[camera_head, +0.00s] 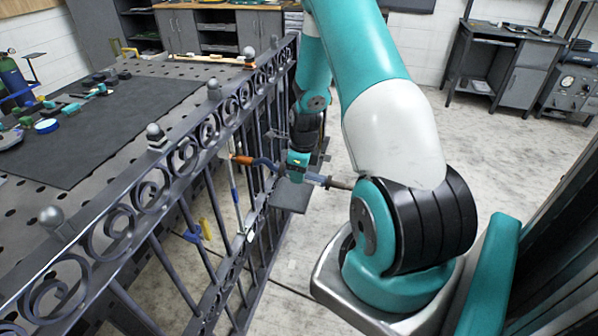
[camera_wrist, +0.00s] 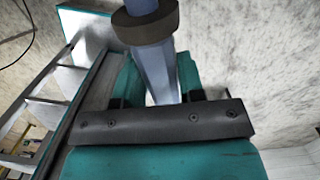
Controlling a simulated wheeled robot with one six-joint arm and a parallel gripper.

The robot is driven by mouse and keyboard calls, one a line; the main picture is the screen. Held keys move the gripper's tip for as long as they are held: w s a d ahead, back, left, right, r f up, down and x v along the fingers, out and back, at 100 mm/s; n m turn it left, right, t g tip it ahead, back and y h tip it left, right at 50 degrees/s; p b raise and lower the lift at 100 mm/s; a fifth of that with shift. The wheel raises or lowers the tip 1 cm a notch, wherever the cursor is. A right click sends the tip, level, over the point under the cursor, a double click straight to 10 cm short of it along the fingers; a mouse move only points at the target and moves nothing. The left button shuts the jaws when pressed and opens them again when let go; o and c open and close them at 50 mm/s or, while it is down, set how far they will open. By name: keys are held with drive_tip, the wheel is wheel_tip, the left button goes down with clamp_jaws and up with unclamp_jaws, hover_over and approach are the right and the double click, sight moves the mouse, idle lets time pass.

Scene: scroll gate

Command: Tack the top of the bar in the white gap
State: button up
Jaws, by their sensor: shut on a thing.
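The dark scroll gate (camera_head: 160,195) runs diagonally across the left half of the head view. A pale, thin upright (camera_head: 234,188) stands among its dark bars; I cannot tell which edges make the white gap. My gripper (camera_head: 297,170) is beside the gate's far part, on its right side. It is shut on a blue-grey tool (camera_head: 328,182), whose shaft (camera_wrist: 160,72) with a dark collar (camera_wrist: 147,25) rises between the jaws in the wrist view. The tool's working tip and the bar's top joint are not clear in either view.
An orange-handled clamp (camera_head: 242,160) sits on the gate close to my gripper, and a yellow-and-blue clamp (camera_head: 197,232) is lower down. A perforated table (camera_head: 20,205) with tools lies left of the gate.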

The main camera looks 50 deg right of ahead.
sight(334, 182)
drive_tip(key=shift+s+d+f, duration=0.15)
drive_tip(key=shift+s+d, duration=0.5)
drive_tip(key=shift+s, duration=0.9)
drive_tip(key=shift+s+d+f, duration=0.2)
drive_tip(key=shift+s+d, duration=0.4)
drive_tip(key=shift+s, duration=0.9)
drive_tip(key=shift+s+d+f, duration=0.15)
drive_tip(key=shift+s+d, duration=0.5)
drive_tip(key=shift+s, duration=0.9)
